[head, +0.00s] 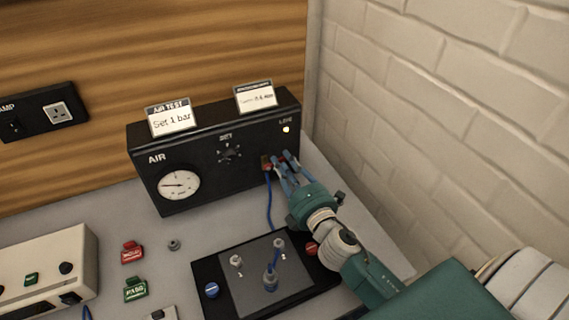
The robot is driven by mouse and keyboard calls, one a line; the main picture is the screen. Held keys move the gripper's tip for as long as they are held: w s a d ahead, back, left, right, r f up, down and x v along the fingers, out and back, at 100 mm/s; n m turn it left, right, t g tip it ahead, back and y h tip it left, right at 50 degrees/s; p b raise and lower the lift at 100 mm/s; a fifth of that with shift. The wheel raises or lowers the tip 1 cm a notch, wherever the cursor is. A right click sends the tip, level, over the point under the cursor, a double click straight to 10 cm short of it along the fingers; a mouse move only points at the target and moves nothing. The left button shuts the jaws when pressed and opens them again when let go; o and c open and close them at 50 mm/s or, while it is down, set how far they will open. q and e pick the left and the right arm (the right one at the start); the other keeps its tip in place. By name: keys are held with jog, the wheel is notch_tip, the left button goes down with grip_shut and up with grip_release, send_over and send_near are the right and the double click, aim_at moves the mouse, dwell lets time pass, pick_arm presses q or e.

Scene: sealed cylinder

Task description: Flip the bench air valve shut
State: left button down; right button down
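The black air box (210,182) stands at the back of the bench, with a round gauge (179,185), a dial (229,151) and a lit lamp (286,129). The air valve (266,162), a small reddish-brown part, is low on the right of its front face. My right gripper (281,163) reaches up from the lower right, its blue fingers at the valve and partly hiding it. I cannot tell whether they touch it or how far they are closed. My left gripper is out of view.
A blue hose (269,205) hangs from the valve area towards a black fixture plate (212,264) with a small blue-topped cylinder (270,278). Red (132,252) and green (135,289) blocks lie left of it. A brick wall (440,110) bounds the right.

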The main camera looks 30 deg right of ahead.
jog(key=shift+f+m, duration=0.3)
jog(key=shift+m, duration=0.1)
jog(key=shift+d+f+m+b, duration=0.15)
jog(key=shift+m+b, duration=0.1)
jog(key=shift+m, duration=0.3)
jog(key=shift+a+f+m+b, duration=0.1)
jog(key=shift+m+b, duration=0.15)
jog(key=shift+m, duration=0.3)
jog(key=c, duration=1.6)
grip_release()
jog(key=shift+d, duration=0.1)
jog(key=shift+o, duration=0.2)
